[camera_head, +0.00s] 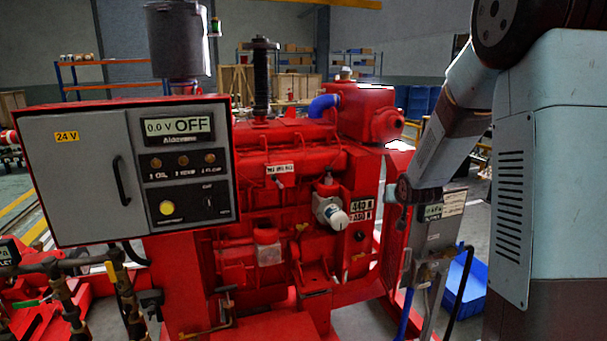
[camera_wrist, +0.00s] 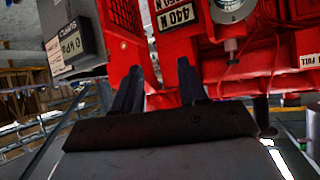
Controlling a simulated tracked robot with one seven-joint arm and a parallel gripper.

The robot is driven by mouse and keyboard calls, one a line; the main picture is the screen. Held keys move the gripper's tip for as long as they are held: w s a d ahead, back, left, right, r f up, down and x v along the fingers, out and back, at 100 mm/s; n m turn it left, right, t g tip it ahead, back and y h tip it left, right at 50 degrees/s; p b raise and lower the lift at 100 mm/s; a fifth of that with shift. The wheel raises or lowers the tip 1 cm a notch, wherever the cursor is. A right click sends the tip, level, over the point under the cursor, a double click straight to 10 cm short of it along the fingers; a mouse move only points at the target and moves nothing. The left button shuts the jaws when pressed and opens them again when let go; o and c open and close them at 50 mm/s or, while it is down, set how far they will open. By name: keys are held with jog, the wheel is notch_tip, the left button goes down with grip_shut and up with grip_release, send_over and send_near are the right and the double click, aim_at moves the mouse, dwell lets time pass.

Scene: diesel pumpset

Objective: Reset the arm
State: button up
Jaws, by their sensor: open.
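My arm (camera_head: 449,135) comes down from the upper right in the head view, bent at a joint near the top. Its lower end reaches just right of the red diesel engine (camera_head: 290,160). My gripper (camera_wrist: 158,83) shows in the wrist view as two dark fingers standing apart, with nothing held between them. Red engine parts (camera_wrist: 180,45) lie beyond the fingertips. In the head view the fingers are too small to make out clearly, and I cannot tell whether they touch anything.
A grey control panel (camera_head: 90,175) in a red frame, its display reading 0.0 V OFF, stands at left. A small grey box (camera_head: 437,232) on a stand is close to the arm's end. A blue bin (camera_head: 465,285) sits on the floor at right. Pipes (camera_head: 65,300) stand at lower left.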

jog(key=s+a+r+g, duration=0.1)
jog(key=s+r, duration=0.3)
jog(key=s, duration=0.9)
jog(key=s+a+r+g, duration=0.1)
jog(key=s+r+g, duration=0.2)
jog(key=s, duration=1)
jog(key=s+a+r+g, duration=0.1)
jog(key=s+r, duration=0.5)
jog(key=s, duration=0.8)
jog(key=shift+a+n+g, duration=0.4)
jog(key=shift+a, duration=0.2)
